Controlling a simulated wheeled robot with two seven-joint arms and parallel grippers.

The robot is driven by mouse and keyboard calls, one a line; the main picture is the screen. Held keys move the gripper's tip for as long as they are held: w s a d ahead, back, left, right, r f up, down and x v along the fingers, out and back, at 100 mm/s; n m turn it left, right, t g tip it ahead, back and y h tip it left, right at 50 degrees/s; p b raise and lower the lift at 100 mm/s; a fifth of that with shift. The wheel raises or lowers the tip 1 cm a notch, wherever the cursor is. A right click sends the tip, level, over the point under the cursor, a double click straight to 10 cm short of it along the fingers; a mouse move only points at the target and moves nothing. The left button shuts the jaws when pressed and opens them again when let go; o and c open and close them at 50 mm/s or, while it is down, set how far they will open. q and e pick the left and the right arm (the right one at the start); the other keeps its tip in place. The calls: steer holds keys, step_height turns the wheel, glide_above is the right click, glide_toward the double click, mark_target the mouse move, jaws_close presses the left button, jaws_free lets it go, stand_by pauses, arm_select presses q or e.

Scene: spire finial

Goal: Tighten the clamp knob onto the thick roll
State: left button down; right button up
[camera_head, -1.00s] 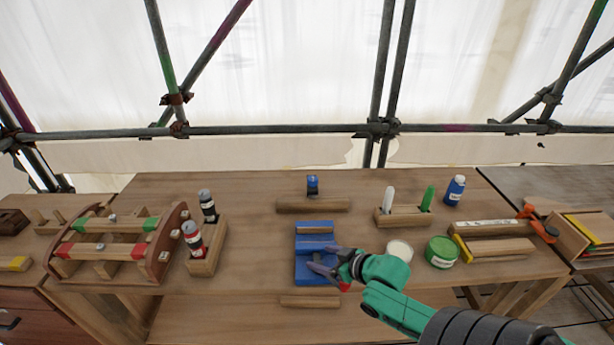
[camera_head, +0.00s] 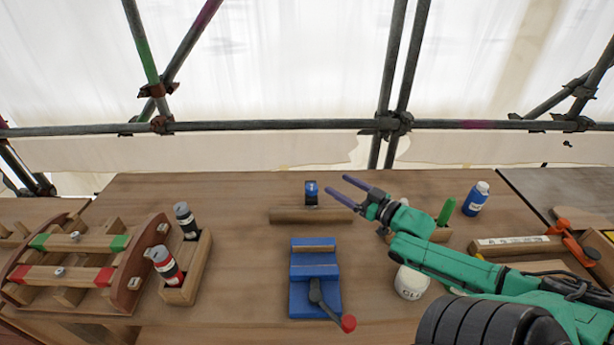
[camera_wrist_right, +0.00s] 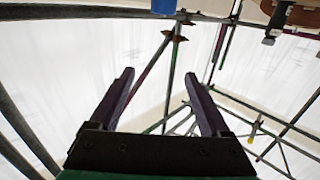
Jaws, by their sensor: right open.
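My right gripper (camera_head: 338,187) is open and empty, raised right of a small blue item (camera_head: 311,192) at a wooden bar (camera_head: 298,215). Its spread dark fingers also show in the wrist view (camera_wrist_right: 163,100). A blue vise (camera_head: 314,262) sits front centre. Its dark handle (camera_head: 318,298) ends in a red knob (camera_head: 348,323), well apart from the gripper. A black-and-grey cylinder (camera_head: 185,220) and a red-and-black cylinder (camera_head: 167,265) stand in a wooden holder (camera_head: 202,265). I cannot tell which piece is the clamp knob or thick roll. My left gripper is out of view.
A wooden rack (camera_head: 145,255) with green and red bars stands left. A white jar (camera_head: 410,284), blue bottle (camera_head: 475,198), green item (camera_head: 446,212) and orange clamp (camera_head: 570,240) are right. Scaffold poles (camera_head: 300,124) cross behind. The tabletop between holder and vise is clear.

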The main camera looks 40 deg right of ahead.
mark_target(312, 190)
step_height(312, 190, down, 7)
steer(key=b, duration=0.6)
arm_select(q)
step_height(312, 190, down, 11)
steer(key=b, duration=0.4)
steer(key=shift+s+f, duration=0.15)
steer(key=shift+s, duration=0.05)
arm_select(e)
steer(key=w+a, duration=0.2)
steer(key=w, duration=1.2)
steer(key=shift+w, duration=0.3)
